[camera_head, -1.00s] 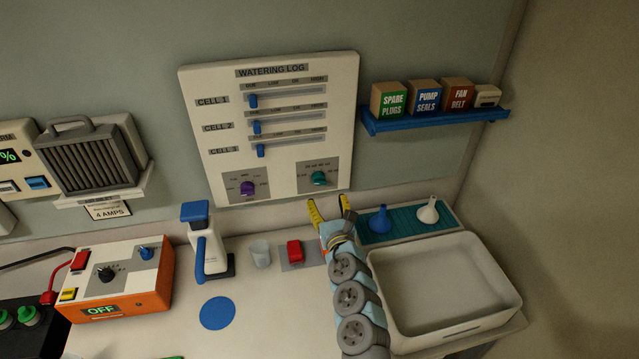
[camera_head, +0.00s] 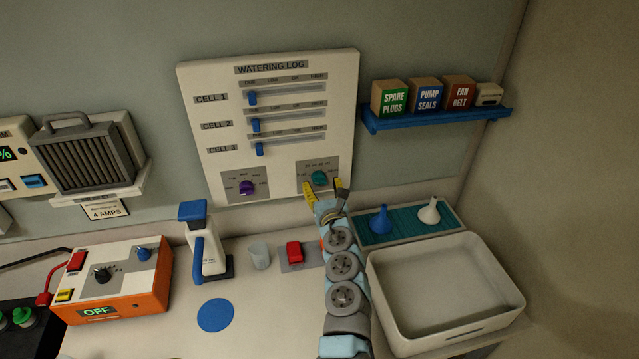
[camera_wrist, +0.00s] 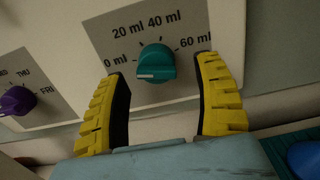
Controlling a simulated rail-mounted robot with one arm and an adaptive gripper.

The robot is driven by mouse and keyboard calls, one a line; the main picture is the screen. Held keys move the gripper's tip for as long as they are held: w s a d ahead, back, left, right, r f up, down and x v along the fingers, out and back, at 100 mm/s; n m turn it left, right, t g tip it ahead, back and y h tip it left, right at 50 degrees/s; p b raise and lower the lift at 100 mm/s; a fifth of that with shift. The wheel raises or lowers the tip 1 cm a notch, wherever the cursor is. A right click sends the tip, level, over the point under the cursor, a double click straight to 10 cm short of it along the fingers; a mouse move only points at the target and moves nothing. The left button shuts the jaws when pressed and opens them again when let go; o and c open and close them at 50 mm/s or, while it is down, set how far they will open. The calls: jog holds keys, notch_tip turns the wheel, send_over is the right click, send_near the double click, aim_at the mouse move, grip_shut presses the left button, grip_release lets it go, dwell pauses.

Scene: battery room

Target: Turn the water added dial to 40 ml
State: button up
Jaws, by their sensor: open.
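The water added dial is a teal knob (camera_wrist: 156,63) on a grey plate with marks 0 ml, 20 ml, 40 ml and 60 ml. Its pale pointer line lies on the knob's lower left face; I cannot tell exactly which mark it indicates. In the head view the teal knob (camera_head: 319,178) is at the lower right of the watering log panel (camera_head: 215,90). My gripper (camera_head: 323,190) is just below and in front of it. In the wrist view my gripper (camera_wrist: 165,85) has its yellow fingers open on either side of the knob, apart from it.
A purple day knob (camera_head: 246,188) is to the left on the same panel. Blue sliders (camera_head: 256,125) are above. A blue shelf with boxes (camera_head: 440,118), a teal mat with funnels (camera_head: 405,222) and a white tray (camera_head: 450,335) are to the right. A red switch (camera_head: 294,251) is below.

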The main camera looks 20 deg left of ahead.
jog(key=shift+w+a+r, duration=0.1)
jog(key=shift+w+a, duration=0.25)
jog(key=shift+w, duration=0.1)
jog(key=shift+w+a, duration=0.25)
jog(key=shift+c, duration=0.3)
jog(key=c, duration=1.2)
